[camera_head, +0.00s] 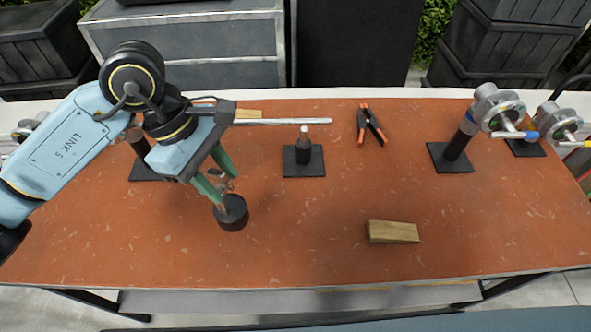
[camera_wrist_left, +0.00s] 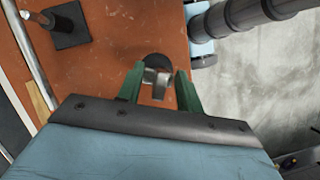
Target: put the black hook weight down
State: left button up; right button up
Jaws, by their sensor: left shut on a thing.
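The black hook weight (camera_head: 231,213) is a dark round disc with a metal hook on top. My left gripper (camera_head: 219,190) has its green fingers shut on the hook, and the weight hangs below them over the left part of the orange table (camera_head: 300,240). I cannot tell if its underside touches the table. In the left wrist view the weight (camera_wrist_left: 157,61) shows beyond the fingertips of my left gripper (camera_wrist_left: 158,85), with the metal hook between them. My right gripper is not in view.
A black stand (camera_head: 304,158) with a short post is right of the weight. An orange-black clamp (camera_head: 370,125) lies behind, and a wooden wedge (camera_head: 393,232) lies at front right. Stands with metal grip heads (camera_head: 455,150) are at the right. The table's front middle is clear.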

aim_at(229, 206)
pick_arm(q)
notch_tip(229, 206, down, 10)
jog(key=shift+r+p, duration=0.25)
jog(key=shift+p, duration=0.1)
jog(key=shift+f, duration=0.2)
jog(key=shift+f, duration=0.2)
jog(key=o, duration=1.2)
jog(key=shift+r, duration=0.1)
jog(key=shift+r, duration=0.2)
jog(key=b+v, duration=0.1)
jog(key=v, duration=1)
jog(key=shift+a+r, duration=0.15)
jog(key=shift+r, duration=0.2)
